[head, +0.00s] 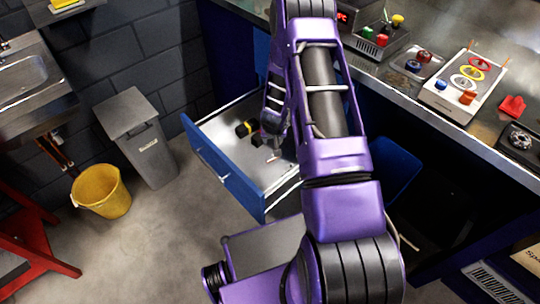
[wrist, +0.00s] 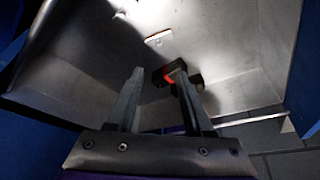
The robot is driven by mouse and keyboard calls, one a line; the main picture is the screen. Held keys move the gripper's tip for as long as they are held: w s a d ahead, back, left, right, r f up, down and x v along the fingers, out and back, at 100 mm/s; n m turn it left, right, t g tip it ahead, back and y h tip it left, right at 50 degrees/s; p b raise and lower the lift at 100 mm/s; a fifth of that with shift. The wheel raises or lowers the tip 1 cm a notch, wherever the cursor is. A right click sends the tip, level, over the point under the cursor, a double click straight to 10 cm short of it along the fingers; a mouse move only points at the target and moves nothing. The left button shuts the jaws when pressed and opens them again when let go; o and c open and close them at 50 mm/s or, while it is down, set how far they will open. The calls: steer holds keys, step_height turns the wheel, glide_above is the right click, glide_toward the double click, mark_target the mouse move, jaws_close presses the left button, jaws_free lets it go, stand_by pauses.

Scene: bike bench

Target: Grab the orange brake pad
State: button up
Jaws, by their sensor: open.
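A dark block with a glowing orange-red patch (wrist: 169,77), which looks like the orange brake pad, lies in the open drawer in the wrist view. It sits near the tip of my right finger, partly hidden by it. My gripper (wrist: 157,75) is open, with its fingers pointing down into the drawer. I cannot tell whether the finger touches the block. In the head view, my gripper (head: 272,138) is low over the drawer, and I cannot make out the orange block there.
The blue-fronted drawer (head: 228,177) is pulled out, its walls close around my gripper. A yellow and black piece (head: 246,128) and a small pale piece (head: 273,158) lie in it. The workbench (head: 420,112) with several coloured parts stands right. A yellow bucket (head: 101,191) stands left.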

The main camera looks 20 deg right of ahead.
steer(key=b, duration=0.2)
glide_above(273, 158)
steer(key=s, duration=0.1)
steer(key=f, duration=0.9)
steer(key=shift+a+f, duration=0.25)
steer(key=shift+a, duration=0.15)
steer(key=shift+s+b+x, duration=0.15)
steer(key=shift+s+x, duration=0.05)
steer(key=shift+x, duration=1.1)
steer(key=shift+s+b+x, duration=0.15)
steer(key=shift+s+x, duration=0.05)
steer(key=shift+x, duration=1.1)
steer(key=shift+f, duration=0.1)
jaws_close()
